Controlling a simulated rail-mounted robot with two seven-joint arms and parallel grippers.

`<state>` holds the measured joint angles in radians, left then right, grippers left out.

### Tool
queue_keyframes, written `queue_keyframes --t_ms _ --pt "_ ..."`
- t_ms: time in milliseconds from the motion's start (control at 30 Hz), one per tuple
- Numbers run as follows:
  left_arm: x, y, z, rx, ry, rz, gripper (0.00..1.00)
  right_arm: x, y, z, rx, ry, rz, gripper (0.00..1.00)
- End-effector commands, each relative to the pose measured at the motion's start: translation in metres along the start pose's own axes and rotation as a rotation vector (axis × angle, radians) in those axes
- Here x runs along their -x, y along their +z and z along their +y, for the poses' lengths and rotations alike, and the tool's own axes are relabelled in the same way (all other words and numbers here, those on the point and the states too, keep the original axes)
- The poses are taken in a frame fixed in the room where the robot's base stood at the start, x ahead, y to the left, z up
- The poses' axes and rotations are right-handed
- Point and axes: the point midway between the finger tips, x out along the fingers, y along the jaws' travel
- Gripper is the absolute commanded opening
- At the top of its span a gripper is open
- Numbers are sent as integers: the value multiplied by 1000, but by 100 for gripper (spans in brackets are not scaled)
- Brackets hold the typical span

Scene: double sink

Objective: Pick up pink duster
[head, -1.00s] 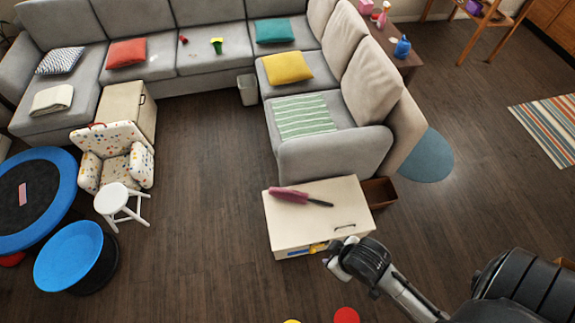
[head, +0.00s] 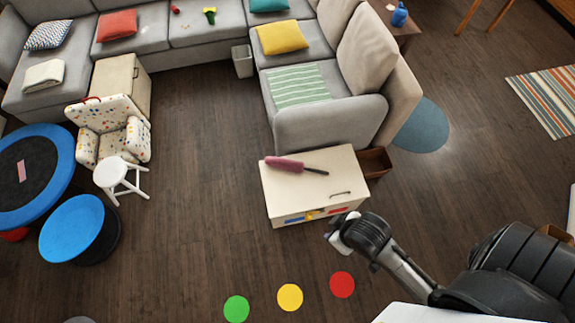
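The pink duster (head: 285,163) lies on top of a low cream cabinet (head: 345,180) in front of the sofa's near end. Its pink head points left and its dark handle points right. My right gripper (head: 337,233) is just in front of the cabinet's lower right edge in the picture, apart from the duster. It appears empty, but its finger opening is too small to make out. My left gripper is not in view.
A brown bin (head: 375,163) stands right of the cabinet. The grey sofa (head: 330,124) is behind it. Left are a white stool (head: 118,174), a blue round stool (head: 72,228) and a small trampoline (head: 62,170). Coloured floor dots (head: 290,297) lie in front; the middle floor is clear.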

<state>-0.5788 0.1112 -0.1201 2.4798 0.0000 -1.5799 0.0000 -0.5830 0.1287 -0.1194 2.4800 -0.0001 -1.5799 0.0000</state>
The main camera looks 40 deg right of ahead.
Motion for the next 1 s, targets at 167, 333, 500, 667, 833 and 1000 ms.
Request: queue_keyframes --t_ms 167,333,500,667,833,1000 --pt "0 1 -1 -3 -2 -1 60 0 0 -1 -3 -3 0 48" --pt "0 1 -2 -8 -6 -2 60 0 0 -2 -7 -7 1 48" --pt "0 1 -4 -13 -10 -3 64 0 -1 -4 -10 -9 2 48" --pt "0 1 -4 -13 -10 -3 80 0 -2 -4 -11 -9 4 48" --pt "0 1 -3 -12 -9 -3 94 0 -2 -4 -10 -9 4 48" --pt "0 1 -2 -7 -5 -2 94 0 -2 -3 -9 -8 4 48"
